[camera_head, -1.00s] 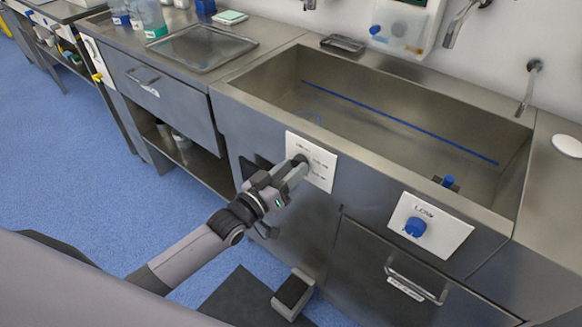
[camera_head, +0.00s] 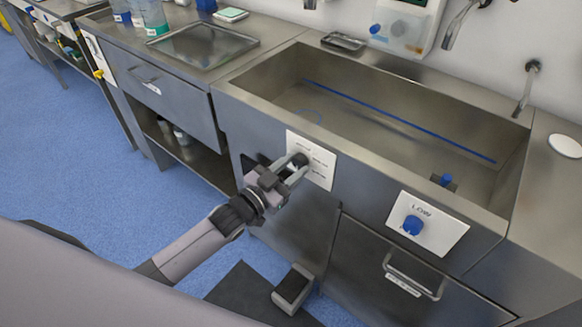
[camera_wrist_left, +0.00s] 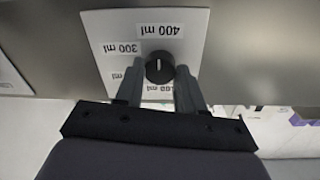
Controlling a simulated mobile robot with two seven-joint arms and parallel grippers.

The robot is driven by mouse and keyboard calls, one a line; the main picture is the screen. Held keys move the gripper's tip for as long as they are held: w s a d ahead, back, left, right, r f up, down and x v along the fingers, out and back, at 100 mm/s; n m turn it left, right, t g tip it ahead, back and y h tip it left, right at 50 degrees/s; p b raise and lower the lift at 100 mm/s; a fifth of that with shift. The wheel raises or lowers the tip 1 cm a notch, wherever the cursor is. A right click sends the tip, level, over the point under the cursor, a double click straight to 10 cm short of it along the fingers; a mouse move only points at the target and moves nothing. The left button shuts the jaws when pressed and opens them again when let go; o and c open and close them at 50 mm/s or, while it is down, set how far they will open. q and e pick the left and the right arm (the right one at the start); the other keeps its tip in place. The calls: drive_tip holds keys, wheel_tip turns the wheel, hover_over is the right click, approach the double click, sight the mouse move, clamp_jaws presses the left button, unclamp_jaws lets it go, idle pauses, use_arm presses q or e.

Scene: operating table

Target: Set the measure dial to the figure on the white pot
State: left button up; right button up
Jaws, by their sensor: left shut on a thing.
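The measure dial is a black knob (camera_wrist_left: 159,66) with a white line, on a white plate (camera_wrist_left: 103,40) that also shows on the sink unit's front in the head view (camera_head: 322,166). In the wrist view the plate's labels are upside down; "300 ml" and "400 ml" are readable, and others are partly hidden by the fingers. The white line stands about vertical in that view, towards the "400 ml" side. My left gripper (camera_head: 297,169) has its fingers on either side of the knob and is shut on it. I cannot identify the white pot or its figure. My right gripper is not in view.
A second white plate marked "LOW" (camera_head: 440,211) with a blue knob (camera_head: 412,225) is to the right. A drawer handle (camera_head: 413,278) sticks out below it. A grey box-shaped thing (camera_head: 293,287) is on the floor below. A white disc-like thing (camera_head: 566,146) is on the right counter.

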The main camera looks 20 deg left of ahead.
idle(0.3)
use_arm(q)
drive_tip(key=o, duration=1)
drive_tip(key=shift+o, duration=0.2)
drive_tip(key=v, duration=0.7)
drive_tip(key=shift+s, duration=0.1)
